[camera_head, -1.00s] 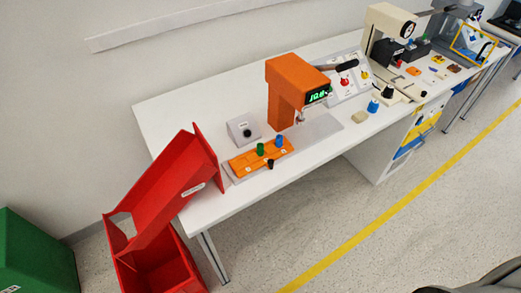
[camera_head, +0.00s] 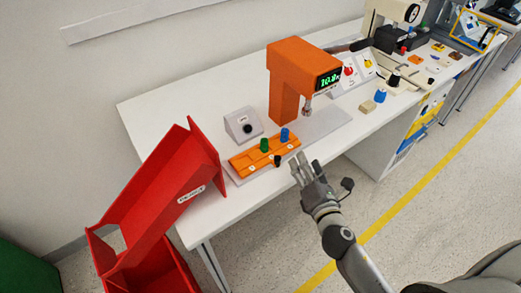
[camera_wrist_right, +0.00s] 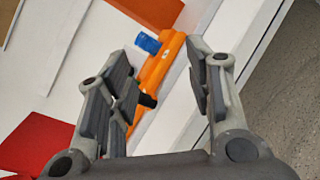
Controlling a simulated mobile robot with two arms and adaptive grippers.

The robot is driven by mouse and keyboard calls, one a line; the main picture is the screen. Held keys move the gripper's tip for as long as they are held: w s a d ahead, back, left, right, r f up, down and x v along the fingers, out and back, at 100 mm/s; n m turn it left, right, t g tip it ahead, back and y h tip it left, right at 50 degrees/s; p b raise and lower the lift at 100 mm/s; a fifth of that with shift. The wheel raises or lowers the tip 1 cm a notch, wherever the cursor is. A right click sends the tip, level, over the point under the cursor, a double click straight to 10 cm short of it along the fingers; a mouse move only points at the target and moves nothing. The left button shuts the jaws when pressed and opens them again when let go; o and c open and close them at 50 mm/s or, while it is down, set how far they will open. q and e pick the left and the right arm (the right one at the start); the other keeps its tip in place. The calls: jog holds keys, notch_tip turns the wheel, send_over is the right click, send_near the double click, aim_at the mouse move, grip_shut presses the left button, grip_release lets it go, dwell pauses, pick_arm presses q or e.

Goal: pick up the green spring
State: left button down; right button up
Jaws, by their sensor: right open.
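The green spring (camera_head: 264,145) stands upright in the orange tray (camera_head: 249,162) near the front edge of the white table. A blue spring (camera_head: 285,135) stands to its right, and it also shows in the right wrist view (camera_wrist_right: 148,43). A small black piece (camera_head: 277,160) is at the tray's front side. My right gripper (camera_head: 303,166) is open and empty, to the right of the tray at the table's front edge. My left gripper is out of view.
An orange tester (camera_head: 287,85) with a lit display stands behind and right of the tray. A grey box with a black knob (camera_head: 243,127) is behind the tray. Red bins (camera_head: 165,190) stand left of the table's front corner.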

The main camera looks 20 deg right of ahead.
aim_at(267, 144)
jog(key=r+n, duration=0.1)
jog(key=a+n+y, duration=0.1)
jog(key=n, duration=0.1)
jog(key=a+r+n+t+y, duration=0.1)
jog(key=n, duration=0.1)
jog(key=shift+w+r, duration=0.35)
jog(key=a+n+y, duration=0.1)
jog(key=n, duration=0.1)
jog(key=a+n+y, duration=0.1)
jog(key=n, duration=0.1)
jog(key=n+y, duration=0.1)
jog(key=shift+a+f+n, duration=0.35)
jog(key=shift+a+n, duration=0.05)
jog(key=shift+w+a+f+n, duration=0.1)
jog(key=shift+w+a+n, duration=0.15)
jog(key=shift+n, duration=0.35)
jog(key=shift+y, duration=0.3)
jog(key=p+x, duration=0.1)
jog(key=x, duration=0.3)
jog(key=shift+w+a+f, duration=0.1)
jog(key=shift+w+a, duration=0.05)
jog(key=shift+a, duration=0.05)
jog(key=shift+f+x, duration=0.15)
jog(key=shift+x, duration=0.9)
jog(key=shift+f+x, duration=0.2)
jog(key=shift+x, duration=0.85)
jog(key=shift+f+x, duration=0.15)
jog(key=shift+x, duration=0.9)
jog(key=shift+a, duration=0.15)
grip_shut()
